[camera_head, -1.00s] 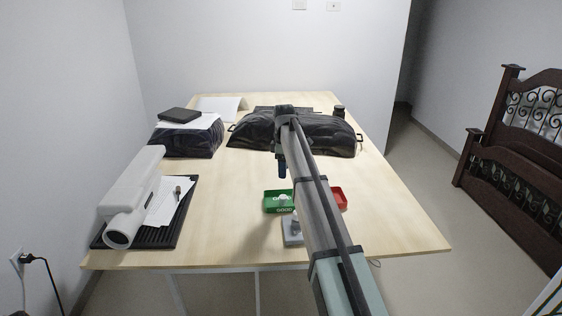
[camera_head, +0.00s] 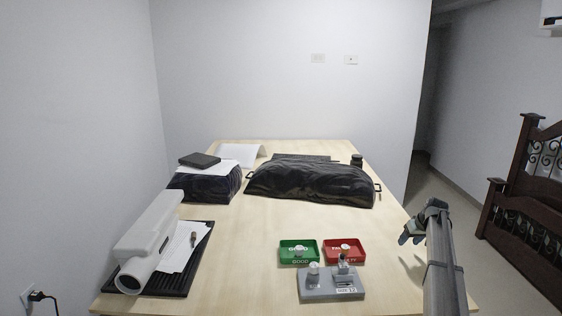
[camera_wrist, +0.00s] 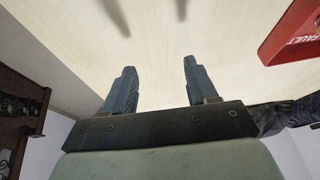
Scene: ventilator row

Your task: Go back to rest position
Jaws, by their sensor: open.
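My gripper (camera_head: 412,232) is over the right edge of the table (camera_head: 240,250), at the right of the head view. In the wrist view my gripper (camera_wrist: 158,85) has two blue fingers spread apart with nothing between them. A green tray (camera_head: 299,258) marked GOOD and a red tray (camera_head: 331,260) marked FAULT stand side by side on the table, left of my gripper. Each has a small pale item in it. A grey fixture (camera_head: 318,289) stands in front of the trays with small parts on top. The red tray also shows in the wrist view (camera_wrist: 290,38).
A white device (camera_head: 146,243) lies at the left on a black mat (camera_head: 180,288) with papers. Black covered bundles (camera_head: 310,184) lie at the back. A dark jar (camera_head: 356,160) stands behind them. The middle of the table is clear. A dark wooden bedstead (camera_head: 520,220) stands at the right.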

